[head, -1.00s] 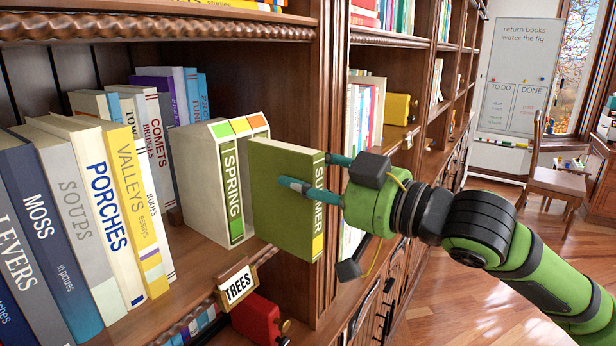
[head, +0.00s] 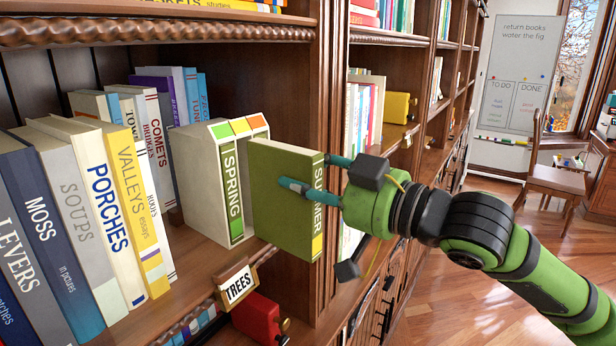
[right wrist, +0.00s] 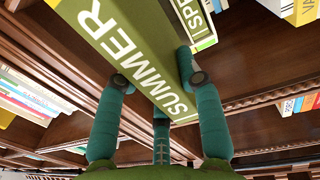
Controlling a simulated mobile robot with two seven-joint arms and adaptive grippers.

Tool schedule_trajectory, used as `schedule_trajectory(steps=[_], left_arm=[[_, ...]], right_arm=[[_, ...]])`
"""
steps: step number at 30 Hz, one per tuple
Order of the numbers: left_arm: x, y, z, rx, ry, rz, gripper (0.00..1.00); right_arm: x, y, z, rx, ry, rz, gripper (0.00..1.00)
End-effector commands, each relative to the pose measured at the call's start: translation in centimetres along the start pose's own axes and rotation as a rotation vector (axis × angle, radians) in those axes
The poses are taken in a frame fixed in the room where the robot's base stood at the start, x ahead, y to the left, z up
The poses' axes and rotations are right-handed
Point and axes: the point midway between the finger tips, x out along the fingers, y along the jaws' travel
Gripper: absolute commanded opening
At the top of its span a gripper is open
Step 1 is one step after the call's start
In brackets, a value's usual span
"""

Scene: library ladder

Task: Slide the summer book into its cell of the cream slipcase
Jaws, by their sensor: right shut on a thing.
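The green summer book (head: 280,200) is upright in the head view, its spine toward the right, in front of the shelf. My right gripper (head: 312,178) is shut on it near the spine. In the right wrist view the fingers (right wrist: 155,75) press on both sides of the book (right wrist: 130,50). The cream slipcase (head: 195,170) stands on the shelf just left of the book, with the green SPRING spine (head: 232,190) in it and coloured marks on top. The book overlaps the slipcase's right part, so the cells there are hidden. My left gripper is not in view.
Several books, among them PORCHES (head: 105,215) and VALLEYS (head: 135,205), stand left of the slipcase. A TREES label (head: 238,285) is on the shelf's front edge, with a red object (head: 258,318) below. A wooden upright (head: 328,110) stands close on the right of the book.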

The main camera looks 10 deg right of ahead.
Motion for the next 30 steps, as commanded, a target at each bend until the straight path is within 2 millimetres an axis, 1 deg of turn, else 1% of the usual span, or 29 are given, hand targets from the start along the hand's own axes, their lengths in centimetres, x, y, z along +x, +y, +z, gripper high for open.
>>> schedule_trajectory(steps=[1,17,24,30], left_arm=[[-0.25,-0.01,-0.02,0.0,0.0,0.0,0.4],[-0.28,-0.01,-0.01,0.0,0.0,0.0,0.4],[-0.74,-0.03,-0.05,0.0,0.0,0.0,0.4],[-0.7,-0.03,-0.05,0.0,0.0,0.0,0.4]], right_arm=[[-0.02,-0.03,-0.27,-0.001,0.004,-0.001,0.0],[-0.02,-0.04,-0.16,-0.001,0.004,-0.001,0.0],[-0.03,-0.04,-0.23,0.0,0.004,-0.001,0.0],[-0.03,-0.04,-0.16,-0.001,0.004,-0.001,0.0]])
